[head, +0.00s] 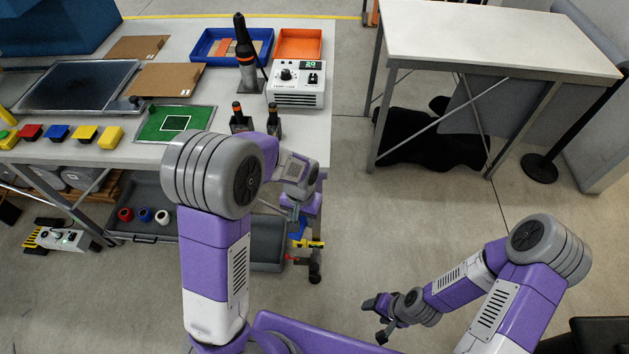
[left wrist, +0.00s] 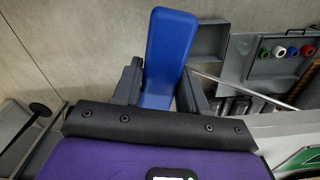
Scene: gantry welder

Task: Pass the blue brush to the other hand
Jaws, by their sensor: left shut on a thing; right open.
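The blue brush shows in the left wrist view (left wrist: 168,48) as a long blue block standing between the two dark fingers of my left gripper (left wrist: 160,92), which is shut on it. In the head view, only a small blue part of the brush (head: 297,229) shows below my left gripper (head: 297,212), beside the table's right edge; the arm hides some of it. The bristles cannot be made out. My right gripper (head: 377,318) is open and empty, low over the floor at lower right, well apart from the brush.
The workbench (head: 312,150) at left holds a blue tray (head: 198,50), an orange tray (head: 299,43), a soldering station (head: 297,88) and a green board (head: 175,124). A grey drawer (head: 268,256) sits below. A white table (head: 500,42) stands at back right.

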